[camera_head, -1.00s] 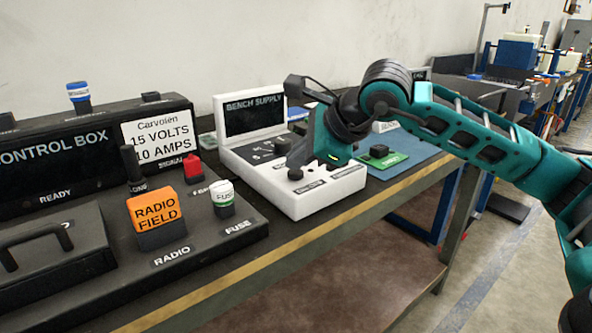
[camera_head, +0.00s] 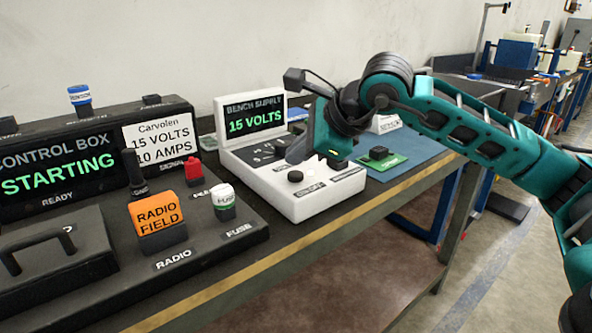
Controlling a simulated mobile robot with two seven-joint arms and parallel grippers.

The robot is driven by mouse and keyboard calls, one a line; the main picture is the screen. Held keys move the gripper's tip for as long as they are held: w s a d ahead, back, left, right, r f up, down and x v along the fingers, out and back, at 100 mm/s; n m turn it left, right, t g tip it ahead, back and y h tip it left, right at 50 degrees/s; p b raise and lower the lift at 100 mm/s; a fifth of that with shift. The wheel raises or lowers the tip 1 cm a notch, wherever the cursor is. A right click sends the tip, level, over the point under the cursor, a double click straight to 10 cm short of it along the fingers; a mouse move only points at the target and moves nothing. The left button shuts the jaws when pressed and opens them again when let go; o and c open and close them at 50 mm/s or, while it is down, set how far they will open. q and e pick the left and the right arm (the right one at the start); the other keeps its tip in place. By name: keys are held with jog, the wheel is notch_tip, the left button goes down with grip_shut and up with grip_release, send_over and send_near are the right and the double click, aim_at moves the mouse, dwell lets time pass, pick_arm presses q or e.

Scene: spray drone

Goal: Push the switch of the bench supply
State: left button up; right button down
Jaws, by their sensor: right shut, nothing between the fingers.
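The bench supply (camera_head: 280,190) is a white unit on the bench. Its upright screen (camera_head: 254,115) is lit and reads "BENCH SUPPLY" and "15 VOLTS" in green. A round black control (camera_head: 295,176) sits on its front left part, and another dark control (camera_head: 337,165) sits further right. Their labels are too small to read, so I cannot tell which is the switch. My right gripper (camera_head: 297,152) is shut and empty, just above the front panel and apart from the round black control. It hides part of the panel. My left gripper is out of view.
The black control box (camera_head: 60,170) at left reads "STARTING". It carries an orange "RADIO FIELD" block (camera_head: 157,215), a white fuse (camera_head: 223,196) and a red piece (camera_head: 194,173). A blue mat (camera_head: 410,160) with a green-and-black item (camera_head: 381,158) lies to the right.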

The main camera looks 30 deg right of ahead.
aim_at(300, 176)
notch_tip(300, 176, up, 6)
jog(key=p, duration=0.4)
jog(key=shift+f, duration=0.15)
jog(key=shift+f, duration=0.1)
